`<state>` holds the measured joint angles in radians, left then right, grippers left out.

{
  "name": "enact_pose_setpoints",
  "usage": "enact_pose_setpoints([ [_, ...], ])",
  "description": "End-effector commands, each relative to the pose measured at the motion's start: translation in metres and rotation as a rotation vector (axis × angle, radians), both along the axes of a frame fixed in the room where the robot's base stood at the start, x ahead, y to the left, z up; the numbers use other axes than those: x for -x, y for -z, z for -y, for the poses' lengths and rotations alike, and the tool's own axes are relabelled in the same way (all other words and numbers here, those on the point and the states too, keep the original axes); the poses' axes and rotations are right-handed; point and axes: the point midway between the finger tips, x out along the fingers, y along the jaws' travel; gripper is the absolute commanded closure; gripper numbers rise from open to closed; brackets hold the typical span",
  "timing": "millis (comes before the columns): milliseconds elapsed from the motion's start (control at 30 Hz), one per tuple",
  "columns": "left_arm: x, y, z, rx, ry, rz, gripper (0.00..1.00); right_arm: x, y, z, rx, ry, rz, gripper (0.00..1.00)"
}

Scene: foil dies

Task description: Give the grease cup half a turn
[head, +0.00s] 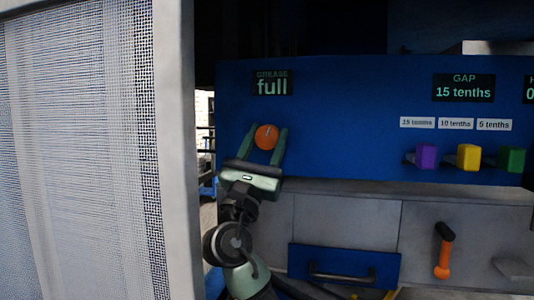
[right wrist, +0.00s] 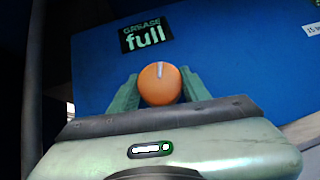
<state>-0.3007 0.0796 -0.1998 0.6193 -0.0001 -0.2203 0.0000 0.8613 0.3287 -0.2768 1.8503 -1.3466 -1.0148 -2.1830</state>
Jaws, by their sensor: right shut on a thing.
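The grease cup (head: 266,137) is a round orange knob on the blue panel, under a sign that reads "GREASE full" (head: 272,83). My right gripper (head: 267,141) has one green finger on each side of the cup and is shut on it. In the right wrist view the cup (right wrist: 160,84) sits between the two fingers (right wrist: 158,90), with a pale mark running up from its middle to its top edge. The sign also shows there (right wrist: 146,34). My left gripper is in neither view.
A mesh screen with a grey frame post (head: 176,150) fills the left. To the right, purple (head: 426,156), yellow (head: 468,157) and green (head: 510,158) blocks sit under a "GAP 15 tenths" sign (head: 464,87). Below are an orange-handled lever (head: 443,255) and a blue drawer (head: 343,263).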

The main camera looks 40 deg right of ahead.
Motion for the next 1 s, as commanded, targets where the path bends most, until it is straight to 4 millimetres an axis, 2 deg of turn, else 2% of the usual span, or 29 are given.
enact_pose_setpoints([
  [33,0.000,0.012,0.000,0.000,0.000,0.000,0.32,-0.001,0.006,0.000,-0.026,0.002,0.027,0.94],
  [333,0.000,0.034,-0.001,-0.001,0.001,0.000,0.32,-0.001,0.003,0.000,-0.145,0.003,0.165,0.94],
  [1000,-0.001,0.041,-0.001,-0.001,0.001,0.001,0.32,-0.001,0.000,0.000,-0.202,0.003,0.234,0.94],
])
